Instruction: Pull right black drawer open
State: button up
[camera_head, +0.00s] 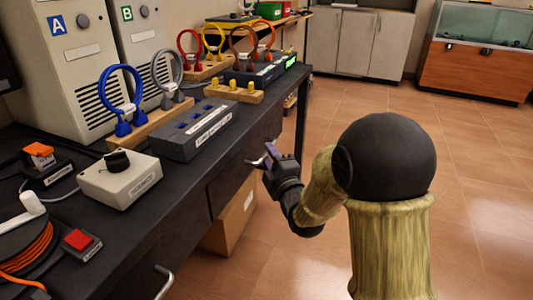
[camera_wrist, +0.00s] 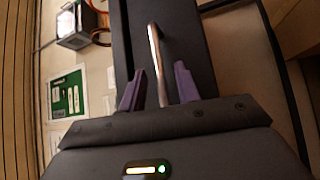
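The right black drawer (camera_head: 232,178) is in the front of the black workbench, and its face looks flush with the bench. Its silver bar handle (camera_head: 255,162) sticks out, partly hidden by my gripper (camera_head: 270,156). In the wrist view the handle (camera_wrist: 154,45) runs lengthwise between the two purple fingers of my gripper (camera_wrist: 159,80). Gaps show on both sides of the bar, so the fingers are open around it and not clamped. The drawer face (camera_wrist: 187,35) lies behind the handle.
A left drawer handle (camera_head: 164,281) sticks out nearer the camera. A cardboard box (camera_head: 230,218) stands on the floor under the bench. The benchtop (camera_head: 130,222) holds switch boxes and cable stands. The tiled floor (camera_head: 485,180) to the right is clear.

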jog(key=shift+x, duration=1.2)
grip_shut()
jog(key=shift+d+f, duration=0.1)
